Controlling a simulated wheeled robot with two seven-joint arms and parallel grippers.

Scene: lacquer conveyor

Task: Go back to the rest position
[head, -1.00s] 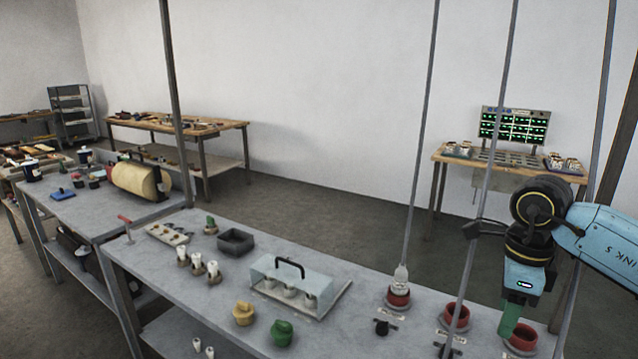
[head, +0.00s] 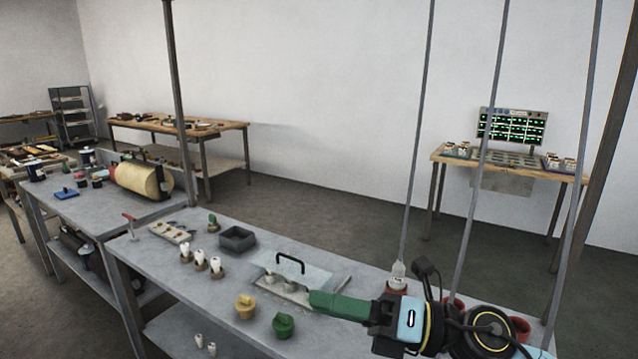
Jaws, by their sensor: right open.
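My right gripper (head: 314,299) shows at the lower right, over the front grey bench (head: 215,275). Its green fingers point left and its jaws are open, with nothing seen between them. The fingertips appear just in front of the clear cover (head: 310,272) with the black handle (head: 290,258); I cannot tell if they touch it. The wrist and arm hide part of the red cups (head: 520,328) at the right. My left gripper is not in view.
A yellow pot (head: 245,307) and a green pot (head: 283,325) stand at the bench's front edge, near the fingers. White-topped pieces (head: 200,258) and a dark square tray (head: 237,238) stand further left. Thin upright rods (head: 415,150) rise at the right.

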